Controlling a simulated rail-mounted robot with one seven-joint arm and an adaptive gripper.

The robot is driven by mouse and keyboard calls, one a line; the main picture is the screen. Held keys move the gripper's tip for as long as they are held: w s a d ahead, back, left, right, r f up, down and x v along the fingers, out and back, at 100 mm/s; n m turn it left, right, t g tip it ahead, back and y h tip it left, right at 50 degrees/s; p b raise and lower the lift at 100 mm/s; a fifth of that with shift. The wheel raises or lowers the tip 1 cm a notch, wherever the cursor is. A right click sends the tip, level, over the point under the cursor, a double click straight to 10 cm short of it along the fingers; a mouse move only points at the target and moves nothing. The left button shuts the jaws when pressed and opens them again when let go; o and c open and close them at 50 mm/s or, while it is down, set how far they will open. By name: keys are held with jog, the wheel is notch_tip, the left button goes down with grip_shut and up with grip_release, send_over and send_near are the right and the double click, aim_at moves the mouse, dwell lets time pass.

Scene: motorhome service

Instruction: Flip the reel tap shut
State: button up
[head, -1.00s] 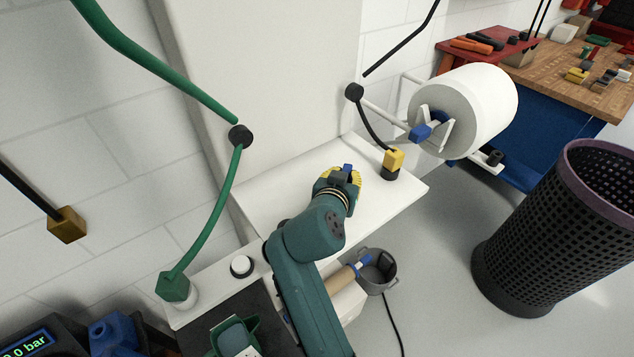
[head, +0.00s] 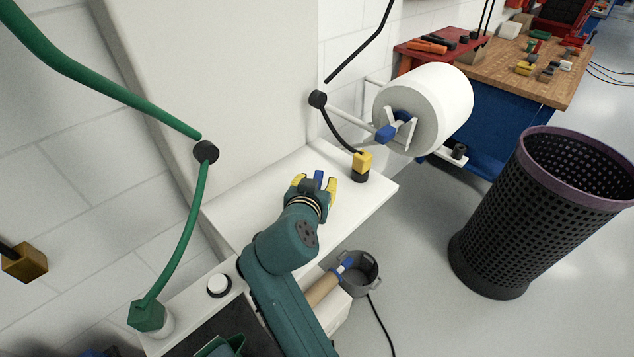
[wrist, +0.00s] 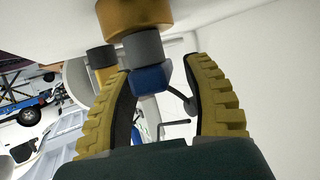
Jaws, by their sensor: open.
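The tap shows best in the wrist view, which looks upside down: a brass base, a grey collar and a blue lever (wrist: 152,79). In the head view the blue lever (head: 318,181) stands above the white shelf, and my gripper hides the base. My gripper (head: 315,187) is open, its yellow fingers on either side of the blue lever. In the wrist view my gripper (wrist: 165,85) has its left finger close to the lever and a gap at its right finger. I cannot tell whether a finger touches it.
A yellow connector (head: 362,161) with a black hose stands on the white shelf (head: 350,200) just right of my gripper. The white reel (head: 430,105) is beyond it. A grey pot (head: 362,274) and a dark mesh bin (head: 535,215) are to the right.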

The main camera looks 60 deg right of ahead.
jog(key=v, duration=1.1)
jog(key=shift+a, duration=0.3)
